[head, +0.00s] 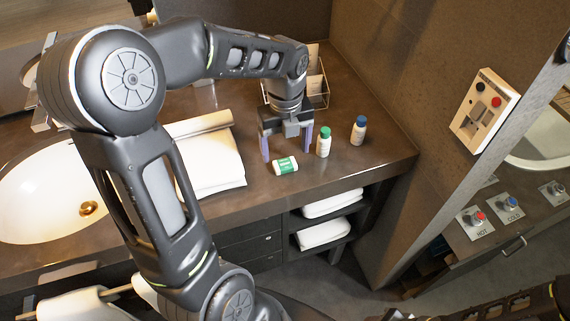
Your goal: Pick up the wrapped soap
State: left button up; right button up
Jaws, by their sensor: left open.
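The wrapped soap (285,166), a small white piece with a green band, lies on the brown vanity counter near its front edge. My left gripper (286,153) points down at the counter with its two fingers spread. The fingers appear just behind and to either side of the soap in the head view, with nothing between them that I can see. I cannot tell the exact height of the fingertips above the counter. My right gripper is not in view.
A bottle with a green cap (323,143) stands close to the right finger. A blue-capped bottle (358,130) stands farther right. Folded white towels (210,165) lie left, beside the sink (40,195). A wire rack (318,88) stands behind the gripper.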

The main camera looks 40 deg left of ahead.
aim_at(285, 163)
pick_arm(q)
notch_tip(285, 163, down, 5)
jog(key=shift+w+a+p, duration=0.1)
jog(key=shift+p, duration=0.4)
jog(key=c, duration=1.4)
jog(key=shift+r, duration=0.15)
jog(key=shift+c, duration=0.2)
notch_tip(285, 163, up, 10)
jog(key=b, duration=0.1)
dwell(0.4)
